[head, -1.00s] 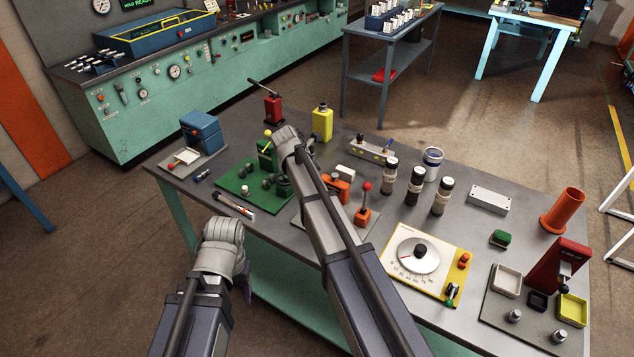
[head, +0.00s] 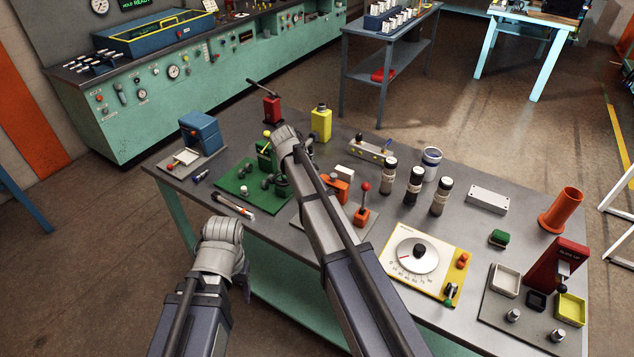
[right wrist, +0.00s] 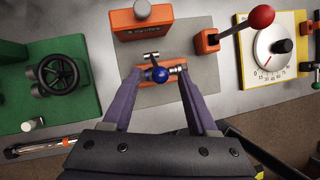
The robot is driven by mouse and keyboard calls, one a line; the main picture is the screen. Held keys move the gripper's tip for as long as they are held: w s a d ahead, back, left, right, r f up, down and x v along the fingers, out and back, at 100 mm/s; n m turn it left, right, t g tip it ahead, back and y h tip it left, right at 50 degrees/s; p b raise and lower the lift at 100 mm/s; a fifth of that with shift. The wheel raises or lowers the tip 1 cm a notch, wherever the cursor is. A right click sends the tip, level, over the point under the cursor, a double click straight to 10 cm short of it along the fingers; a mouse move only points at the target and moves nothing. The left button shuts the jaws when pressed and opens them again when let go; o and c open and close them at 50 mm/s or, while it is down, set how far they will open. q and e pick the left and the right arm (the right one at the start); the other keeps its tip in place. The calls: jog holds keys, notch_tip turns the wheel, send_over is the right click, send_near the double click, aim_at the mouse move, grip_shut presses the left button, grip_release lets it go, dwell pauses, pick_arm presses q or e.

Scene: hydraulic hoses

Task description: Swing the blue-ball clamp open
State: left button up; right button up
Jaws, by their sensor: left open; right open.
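The blue-ball clamp (right wrist: 160,74) shows in the right wrist view as a blue ball on a short metal handle over an orange base, which sits on a grey plate (right wrist: 205,62). My right gripper (right wrist: 158,72) is open, with one finger on each side of the blue ball. I cannot tell whether the fingers touch the handle. In the head view my right arm hides the clamp and the right gripper's fingers. My left gripper (head: 246,278) hangs in front of the table's near edge, away from the clamp; its fingers are mostly hidden by the wrist.
An orange block (right wrist: 140,18) stands just beyond the clamp. A red-ball lever (right wrist: 260,17) is to its right, with a dial panel (right wrist: 284,46) further right. A green plate with a black handwheel (right wrist: 58,74) is to the left. A marker-like tube (right wrist: 38,147) lies near the edge.

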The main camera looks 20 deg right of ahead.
jog(key=w+p+v, duration=0.1)
jog(key=p+v, duration=0.5)
jog(key=v, duration=0.1)
jog(key=shift+s+r, duration=0.15)
jog(key=shift+s, duration=0.4)
jog(key=shift+a, duration=0.1)
jog(key=s+a+f+m+y+b, duration=0.1)
jog(key=s+a+f+m+b, duration=0.1)
jog(key=s+m, duration=0.4)
jog(key=s+a+f+m+g+y+b, duration=0.1)
jog(key=s+a+f+m+b, duration=0.2)
jog(key=s, duration=0.9)
jog(key=s+a+f+m+y+b, duration=0.1)
jog(key=s+a+f+m+b, duration=0.2)
jog(key=s+a+m, duration=0.6)
jog(key=shift+s+a+f+m+g+y, duration=0.15)
jog(key=shift+s+f+m+g+y, duration=0.2)
jog(key=shift+s+f+m, duration=0.65)
jog(key=shift+w+f, duration=0.3)
jog(key=shift+w, duration=0.1)
